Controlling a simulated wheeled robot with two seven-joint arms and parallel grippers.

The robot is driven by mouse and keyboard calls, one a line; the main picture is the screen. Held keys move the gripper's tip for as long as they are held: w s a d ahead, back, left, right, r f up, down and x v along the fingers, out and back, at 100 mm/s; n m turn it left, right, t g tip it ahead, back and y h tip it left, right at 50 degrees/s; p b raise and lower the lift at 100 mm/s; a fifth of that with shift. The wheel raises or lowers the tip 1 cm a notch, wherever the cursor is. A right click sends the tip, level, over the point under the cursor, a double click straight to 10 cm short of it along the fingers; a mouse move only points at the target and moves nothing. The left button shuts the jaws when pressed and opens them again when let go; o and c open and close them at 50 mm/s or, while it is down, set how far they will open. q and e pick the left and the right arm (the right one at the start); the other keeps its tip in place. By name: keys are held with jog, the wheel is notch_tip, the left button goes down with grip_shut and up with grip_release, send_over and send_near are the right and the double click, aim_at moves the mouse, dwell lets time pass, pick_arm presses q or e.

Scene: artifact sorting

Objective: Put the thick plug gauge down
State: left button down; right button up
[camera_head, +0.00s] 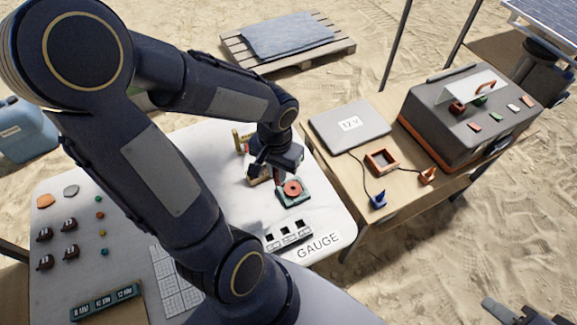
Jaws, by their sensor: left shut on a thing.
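My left gripper (268,170) points down over the right part of the white table, close to a teal block with a red ring (293,190). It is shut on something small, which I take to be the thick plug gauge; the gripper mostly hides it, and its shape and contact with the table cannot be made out. A pale slotted gauge rack (289,236) with dark square openings lies in front, beside the printed word GAUGE. My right gripper (508,312) shows partly at the bottom right corner, away from the table, its jaw opening unclear.
The white table (335,215) has yellowish pieces (240,140) near the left gripper. Several dark artifacts (70,224) and a labelled green tray (104,303) lie left. A wooden table (400,205) at right holds a laptop-like case (349,127) and a grey toolbox (470,115).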

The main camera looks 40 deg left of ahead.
pick_arm(q)
jog(key=w+a+f+p, duration=0.1)
jog(key=w+a+f, duration=0.1)
jog(key=w+f, duration=0.1)
jog(key=w+a+f, duration=0.2)
jog(key=w+f, duration=0.1)
jog(key=w, duration=0.1)
jog(key=w+a+f+p, duration=0.1)
jog(key=w+a+f, duration=0.2)
jog(key=w, duration=0.1)
jog(key=shift+w+a+f+p, duration=0.1)
jog(key=shift+w+f+p, duration=0.2)
jog(key=shift+f, duration=0.05)
notch_tip(320, 180, down, 3)
jog(key=shift+w+p, duration=0.1)
jog(key=shift+p, duration=0.45)
jog(key=shift+f, duration=0.1)
